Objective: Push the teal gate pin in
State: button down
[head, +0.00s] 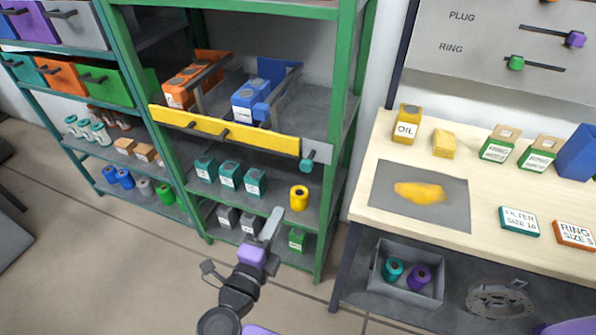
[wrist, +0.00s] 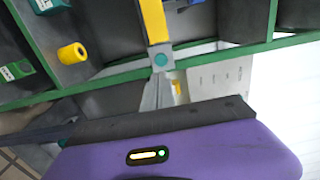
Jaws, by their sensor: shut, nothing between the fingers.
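The teal gate pin (head: 309,156) sits at the right end of the yellow gate bar (head: 232,131), on the front of the shelf. In the wrist view the pin's round teal face (wrist: 160,60) shows at the end of the yellow bar (wrist: 153,22). My gripper (head: 277,214) is shut and empty, below and left of the pin in the head view, with a visible gap. In the wrist view its grey fingertips (wrist: 159,78) appear just below the pin face; the distance in depth is unclear.
Orange (head: 181,93) and blue (head: 248,98) boxes stand behind the bar. A yellow spool (head: 299,197) and teal boxes (head: 229,176) are on the shelf below. A green shelf post (head: 340,150) stands right of the pin. A wooden workbench (head: 480,190) is further right.

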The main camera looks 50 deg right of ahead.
aim_at(305, 168)
jog(key=shift+s+d, duration=0.1)
jog(key=shift+s, duration=0.15)
jog(key=p+x, duration=0.2)
jog(key=x, duration=1.2)
jog(key=shift+s, duration=0.15)
jog(key=shift+d, duration=0.1)
jog(key=shift+x, duration=1.7)
jog(key=shift+r+p, duration=0.1)
jog(key=shift+p, duration=0.2)
